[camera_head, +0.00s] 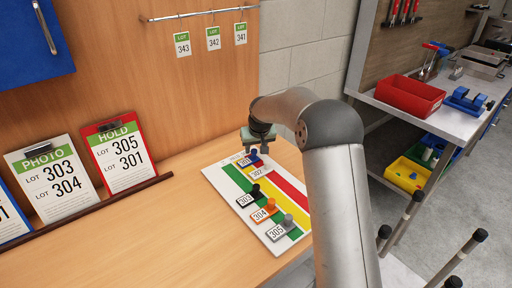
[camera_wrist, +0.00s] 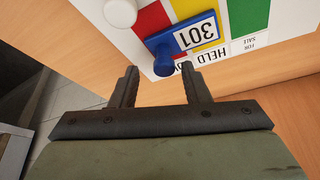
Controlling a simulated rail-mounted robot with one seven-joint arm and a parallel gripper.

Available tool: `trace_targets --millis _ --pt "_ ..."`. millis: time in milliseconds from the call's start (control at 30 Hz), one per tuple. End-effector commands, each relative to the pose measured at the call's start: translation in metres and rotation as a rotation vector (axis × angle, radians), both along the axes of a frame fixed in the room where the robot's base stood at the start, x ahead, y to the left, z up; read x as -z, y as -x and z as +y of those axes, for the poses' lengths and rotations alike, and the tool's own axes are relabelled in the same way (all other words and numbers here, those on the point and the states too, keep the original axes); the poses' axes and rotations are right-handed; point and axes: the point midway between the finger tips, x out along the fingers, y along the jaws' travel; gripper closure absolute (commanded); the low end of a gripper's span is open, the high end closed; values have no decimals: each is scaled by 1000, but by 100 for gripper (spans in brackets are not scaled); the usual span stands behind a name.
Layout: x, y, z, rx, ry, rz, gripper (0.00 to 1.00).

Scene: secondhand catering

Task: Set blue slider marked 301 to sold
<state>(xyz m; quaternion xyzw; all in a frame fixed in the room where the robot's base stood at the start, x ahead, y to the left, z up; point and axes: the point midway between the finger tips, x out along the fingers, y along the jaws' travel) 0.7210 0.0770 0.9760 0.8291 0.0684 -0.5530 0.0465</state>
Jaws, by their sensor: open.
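The blue slider marked 301 (camera_head: 246,162) is at the far end of the striped board (camera_head: 222,185), next to the white slider marked 302 (camera_head: 259,173). In the wrist view, the blue slider (camera_wrist: 186,38) has its tag over the yellow stripe, beside the HELD label; its round knob lies toward the fingers. A FOR SALE label sits at the green stripe; no sold label is readable. My gripper (camera_wrist: 158,70) is open, its fingertips close to the knob, which appears between and just beyond them. Contact cannot be told. In the head view my gripper (camera_head: 259,140) is above the slider.
Black 303 (camera_head: 247,198), orange 304 (camera_head: 264,213) and grey 305 (camera_head: 281,229) sliders sit nearer on the board. A red HOLD sign (camera_head: 119,156) lists 305 and 301. The wooden table (camera_head: 150,235) is clear left of the board. A red bin (camera_head: 409,95) stands right.

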Motion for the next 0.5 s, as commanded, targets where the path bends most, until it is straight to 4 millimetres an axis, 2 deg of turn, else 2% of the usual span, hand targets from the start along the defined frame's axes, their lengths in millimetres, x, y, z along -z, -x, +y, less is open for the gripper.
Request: trace_targets --millis 133,233,500 --pt "-8 3 0 0 0 -2 58" --pt "-23 9 -1 0 0 -3 58" --pt "-83 34 -5 0 -1 -5 58"
